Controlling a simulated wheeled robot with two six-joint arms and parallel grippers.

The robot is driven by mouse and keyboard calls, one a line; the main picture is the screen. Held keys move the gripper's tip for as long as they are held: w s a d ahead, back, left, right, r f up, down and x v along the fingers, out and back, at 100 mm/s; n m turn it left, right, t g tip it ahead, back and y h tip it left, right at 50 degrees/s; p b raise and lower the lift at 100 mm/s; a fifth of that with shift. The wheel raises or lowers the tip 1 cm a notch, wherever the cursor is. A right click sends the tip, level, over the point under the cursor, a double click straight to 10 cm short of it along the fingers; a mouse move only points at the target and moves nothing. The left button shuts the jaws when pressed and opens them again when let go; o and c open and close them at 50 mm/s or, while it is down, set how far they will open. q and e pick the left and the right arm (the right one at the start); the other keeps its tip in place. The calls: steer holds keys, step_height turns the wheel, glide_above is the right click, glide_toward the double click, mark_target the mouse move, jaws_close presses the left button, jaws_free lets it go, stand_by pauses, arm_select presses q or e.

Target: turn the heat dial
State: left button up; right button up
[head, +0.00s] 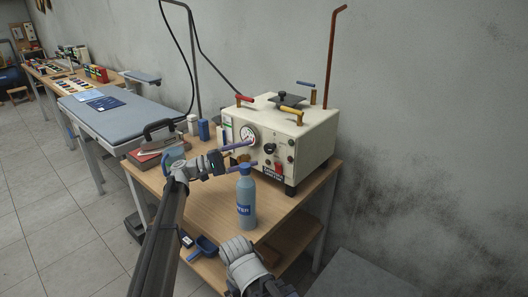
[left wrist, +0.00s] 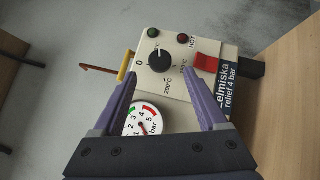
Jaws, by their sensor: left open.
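The heat dial (head: 269,148) is a round black knob on the front of a cream machine (head: 312,135). In the left wrist view the dial (left wrist: 160,61) shows its white pointer mark and a printed scale from 0 to 200°C. My left gripper (head: 256,152) is open in front of the panel with nothing between its purple fingers. In the left wrist view the left gripper (left wrist: 163,80) has its fingertips either side of the dial's line, apart from the knob. My right arm's grey wrist (head: 245,262) is low by the table's front; its jaws cannot be made out.
A pressure gauge (left wrist: 145,121) sits beside the dial, and a red switch (left wrist: 206,63) is on its other side. A blue water bottle (head: 246,197) stands on the wooden table (head: 282,210) below the left gripper. An iron (head: 160,138) stands left.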

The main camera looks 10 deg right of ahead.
mark_target(266, 150)
arm_select(q)
steer(key=p+x, duration=0.1)
steer(key=x, duration=0.5)
steer(key=shift+s, duration=0.1)
jaws_close()
stand_by(0.5)
